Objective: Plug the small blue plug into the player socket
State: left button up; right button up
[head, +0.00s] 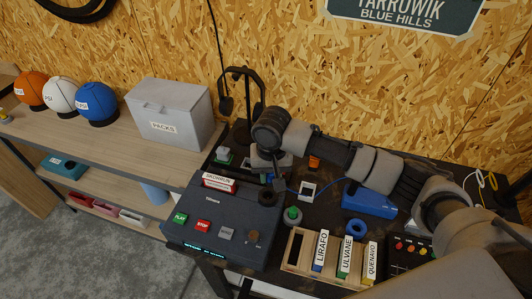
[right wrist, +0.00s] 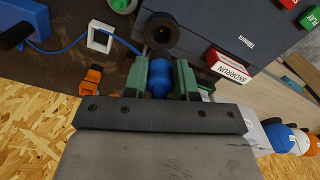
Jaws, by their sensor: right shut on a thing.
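The small blue plug (right wrist: 160,78) is between the two green fingers of my right gripper (right wrist: 160,80), which is shut on it. In the head view the right gripper (head: 268,178) is over the back right corner of the dark player (head: 225,225), and the plug is mostly hidden there. A dark round socket with a hole (right wrist: 162,31) is just beyond the fingertips in the right wrist view, apart from the plug; it also shows in the head view (head: 267,197). My left gripper is not in view.
A blue cable (head: 330,182) runs past a white square frame (head: 307,191) to a blue box (head: 370,203). A red-and-white SKORRUN box (head: 219,182) lies on the player. A headphone stand (head: 241,92) is behind. A wooden rack (head: 299,249) of labelled cases stands right.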

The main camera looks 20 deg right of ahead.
aim_at(269, 184)
jog(key=shift+w+a+r, duration=0.15)
jog(key=shift+w+r, duration=0.2)
jog(key=shift+w, duration=0.05)
jog(key=shift+w+f+p, duration=0.2)
jog(key=shift+p, duration=0.1)
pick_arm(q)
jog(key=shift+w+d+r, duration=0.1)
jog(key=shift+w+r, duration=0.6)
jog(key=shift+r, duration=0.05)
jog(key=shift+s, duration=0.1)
